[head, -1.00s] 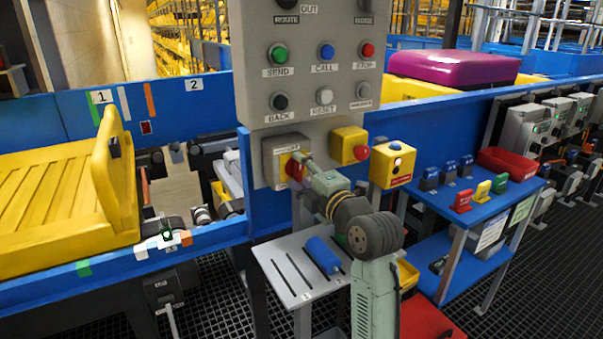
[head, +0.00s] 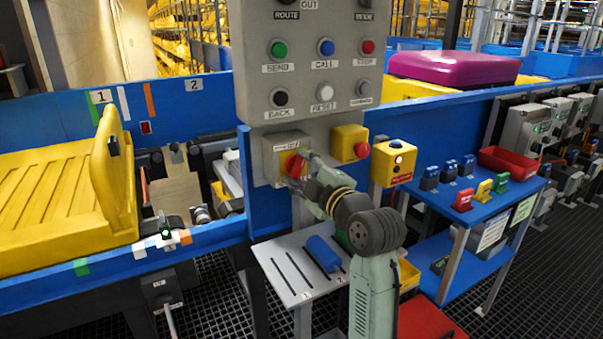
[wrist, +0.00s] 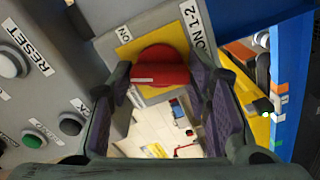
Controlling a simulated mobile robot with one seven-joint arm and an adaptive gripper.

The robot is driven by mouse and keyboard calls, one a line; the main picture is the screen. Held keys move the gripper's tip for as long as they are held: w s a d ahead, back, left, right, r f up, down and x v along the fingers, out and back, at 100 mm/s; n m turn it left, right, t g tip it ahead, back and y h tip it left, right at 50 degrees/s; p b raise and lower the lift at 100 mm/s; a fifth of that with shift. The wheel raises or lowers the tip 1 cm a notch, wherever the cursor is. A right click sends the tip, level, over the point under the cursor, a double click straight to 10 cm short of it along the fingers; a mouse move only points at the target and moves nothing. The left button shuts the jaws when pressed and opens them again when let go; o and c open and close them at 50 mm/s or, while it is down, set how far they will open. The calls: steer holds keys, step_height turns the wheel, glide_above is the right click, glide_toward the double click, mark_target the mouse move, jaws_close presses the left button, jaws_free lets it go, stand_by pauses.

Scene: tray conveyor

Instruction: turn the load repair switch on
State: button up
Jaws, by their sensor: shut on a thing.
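The switch is a red rotary knob (head: 294,162) on a yellow plate, on a grey box (head: 272,158) below the button panel. In the wrist view the red knob (wrist: 160,68) carries a white line mark, and the label beside it is only partly readable, ending in "ON 1-2". My gripper (head: 300,170) reaches the knob from the front right. In the wrist view my gripper (wrist: 162,80) has one finger on each side of the knob and is shut on it. The fingers and wrist cover part of the knob in the head view.
The button panel (head: 308,60) rises directly above. A yellow box with a red button (head: 350,144) sits close to the right of my gripper. A grey slotted shelf (head: 290,275) with a blue cylinder (head: 323,253) lies below. A yellow tray (head: 60,200) is on the conveyor at left.

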steer(key=m, duration=0.6)
steer(key=shift+p, duration=0.35)
steer(key=m+p, duration=0.1)
steer(key=m, duration=0.2)
steer(key=shift+m, duration=0.4)
steer(key=shift+m+p, duration=0.6)
steer(key=shift+m, duration=0.9)
steer(key=o, duration=1.2)
steer(key=shift+c, duration=0.2)
steer(key=v, duration=1.2)
